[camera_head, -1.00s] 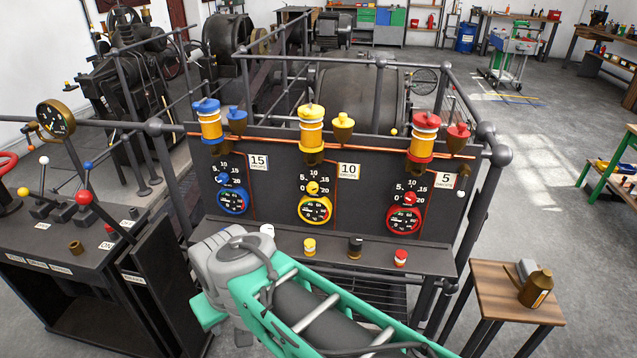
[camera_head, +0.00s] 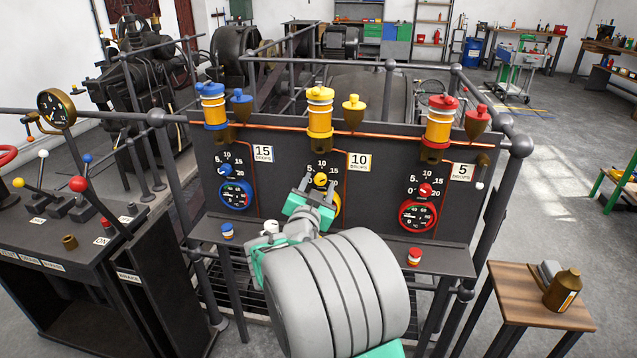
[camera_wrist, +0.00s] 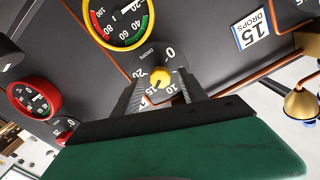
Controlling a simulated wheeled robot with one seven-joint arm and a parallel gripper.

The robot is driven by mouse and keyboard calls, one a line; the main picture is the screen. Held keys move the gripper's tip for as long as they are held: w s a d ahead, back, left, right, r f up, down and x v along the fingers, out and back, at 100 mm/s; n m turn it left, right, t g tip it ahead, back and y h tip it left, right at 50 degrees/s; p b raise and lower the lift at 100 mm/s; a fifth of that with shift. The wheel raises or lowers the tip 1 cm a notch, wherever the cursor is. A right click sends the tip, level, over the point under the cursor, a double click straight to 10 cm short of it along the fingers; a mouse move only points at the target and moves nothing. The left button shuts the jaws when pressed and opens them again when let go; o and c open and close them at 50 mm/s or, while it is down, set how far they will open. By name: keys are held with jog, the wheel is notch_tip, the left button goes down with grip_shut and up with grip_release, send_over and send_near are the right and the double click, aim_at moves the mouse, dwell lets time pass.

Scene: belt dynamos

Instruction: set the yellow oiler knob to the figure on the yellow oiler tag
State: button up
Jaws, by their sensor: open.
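The yellow oiler knob (camera_head: 320,180) sits on a dark panel below the yellow oiler (camera_head: 320,110), inside a dial numbered 0 to 20. The yellow oiler tag (camera_head: 360,162) to its right reads 10 drops. My gripper (camera_head: 317,187) is at the knob, its fingers pointing at the panel. In the wrist view the knob (camera_wrist: 161,78) shows between the two open fingers (camera_wrist: 160,90), with gaps beside it. The dial figures show around it, turned over. I cannot tell exactly which figure the knob points to. My gripper partly hides the yellow gauge (camera_head: 336,204).
The blue knob (camera_head: 226,169) with its 15 tag (camera_head: 262,152) is to the left. The red knob (camera_head: 425,190) with its 5 tag (camera_head: 462,172) is to the right. A ledge (camera_head: 450,262) with small caps runs below the panel. A copper pipe crosses above.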

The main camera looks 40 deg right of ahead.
jog(key=shift+w+d, duration=0.4)
jog(key=shift+d, duration=0.2)
jog(key=shift+c, duration=0.4)
grip_shut()
